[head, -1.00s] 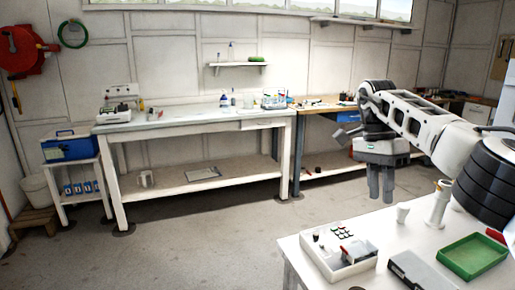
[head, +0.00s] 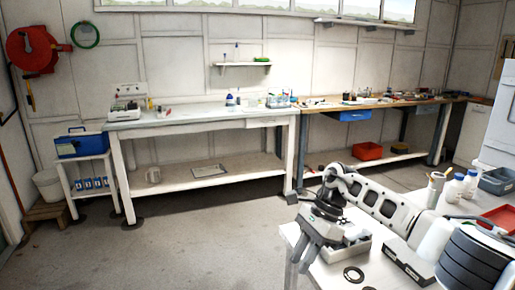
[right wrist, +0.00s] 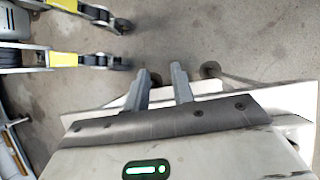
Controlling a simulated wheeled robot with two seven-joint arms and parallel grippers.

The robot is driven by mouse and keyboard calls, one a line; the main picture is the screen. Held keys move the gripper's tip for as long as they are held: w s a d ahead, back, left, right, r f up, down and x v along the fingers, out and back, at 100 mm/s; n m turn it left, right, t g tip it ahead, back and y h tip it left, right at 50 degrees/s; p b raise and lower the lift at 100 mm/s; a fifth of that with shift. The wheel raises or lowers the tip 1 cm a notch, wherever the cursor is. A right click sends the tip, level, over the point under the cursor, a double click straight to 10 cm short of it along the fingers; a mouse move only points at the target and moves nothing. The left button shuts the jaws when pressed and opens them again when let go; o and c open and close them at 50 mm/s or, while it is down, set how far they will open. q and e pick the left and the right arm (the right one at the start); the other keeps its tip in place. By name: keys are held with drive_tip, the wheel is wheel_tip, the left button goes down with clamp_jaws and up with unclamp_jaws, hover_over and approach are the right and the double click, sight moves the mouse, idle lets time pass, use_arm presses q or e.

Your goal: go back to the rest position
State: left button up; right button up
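My right gripper (head: 297,268) hangs low at the front left corner of the white table (head: 330,278), fingers pointing down. My right arm reaches in from the right, low over that table. In the right wrist view the gripper's two grey fingers (right wrist: 162,82) stand apart with only floor showing between them, so it is open and empty. My left gripper is in neither current view.
Behind the right gripper is a white parts box (head: 352,250), partly hidden. A black ring (head: 353,274), a grey case (head: 408,262), a red tray (head: 502,218) and white bottles (head: 454,188) are on the table. The floor (head: 200,235) left of it is clear.

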drive_tip(key=s+a+f+m+t+y, duration=0.25)
drive_tip(key=s+a+m+y, duration=0.25)
drive_tip(key=a+m+y, duration=0.3)
drive_tip(key=s+a+f+m+t+y, duration=0.1)
drive_tip(key=s+a+m+t+y, duration=0.4)
drive_tip(key=a+m, duration=0.45)
drive_tip(key=s+d+f+m+t+h, duration=0.2)
drive_tip(key=d+f+m+t+h, duration=0.3)
drive_tip(key=m, duration=0.8)
drive_tip(key=s+d+f+m+t+h, duration=0.25)
drive_tip(key=d+m+t+h, duration=0.35)
drive_tip(key=m, duration=0.7)
drive_tip(key=s+d+f+m+g+h, duration=0.4)
drive_tip(key=s+d+f+m, duration=0.4)
drive_tip(key=s+d+m, duration=0.3)
drive_tip(key=shift+s+d+f+g, duration=0.4)
drive_tip(key=shift+s+g, duration=0.2)
drive_tip(key=shift+g, duration=0.15)
